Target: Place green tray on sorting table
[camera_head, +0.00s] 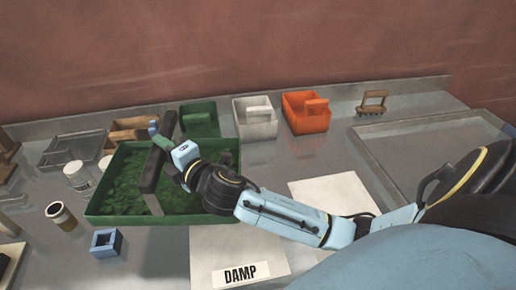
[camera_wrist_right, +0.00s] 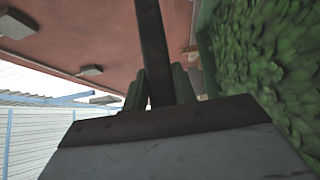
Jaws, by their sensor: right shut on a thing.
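The green tray (camera_head: 125,219) is at the left of the metal table (camera_head: 285,158) in the head view, full of green leafy matter. My right gripper (camera_head: 168,142) reaches in from the right and is shut on this handle. In the wrist view the handle (camera_wrist_right: 152,45) runs between the green fingertips (camera_wrist_right: 160,90), with the leaves at the right. My left gripper is not in view.
Green (camera_head: 199,116), white (camera_head: 256,129) and orange (camera_head: 306,121) boxes stand along the back. A blue square block (camera_head: 105,243) and a brown jar (camera_head: 61,215) are near the tray's front left. White sheets lie in front, one with a "DAMP" label (camera_head: 241,275). A shallow metal-rimmed area (camera_head: 425,132) is at right.

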